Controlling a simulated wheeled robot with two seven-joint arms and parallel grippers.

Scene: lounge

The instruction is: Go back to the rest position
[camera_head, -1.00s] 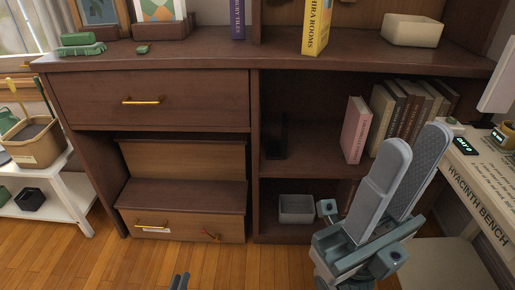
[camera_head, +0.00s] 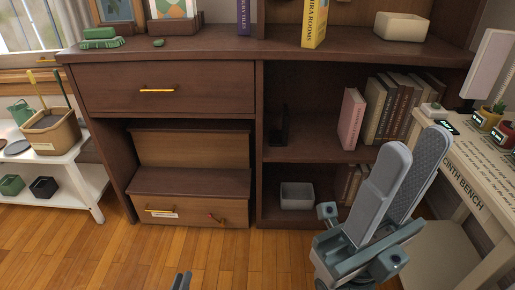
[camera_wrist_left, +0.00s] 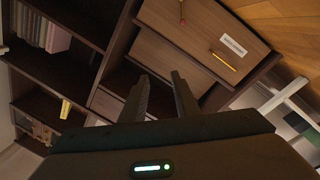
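My right gripper (camera_head: 400,180) stands raised at the lower right of the head view, in front of the cabinet's lower shelves. Its two grey fingers are apart, with the textured inner pad of one showing, and I see nothing between them. Only the fingertips of my left gripper (camera_head: 181,281) show at the bottom edge of the head view. In the left wrist view the left gripper (camera_wrist_left: 160,88) has its two dark fingers apart and empty, with the cabinet behind them.
A dark wooden cabinet (camera_head: 170,75) with drawers and book shelves fills the middle. A white bench (camera_head: 465,165) stands at the right, a white plant stand (camera_head: 80,165) at the left. A grey bin (camera_head: 297,196) sits on the low shelf. The wooden floor (camera_head: 120,260) in front is clear.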

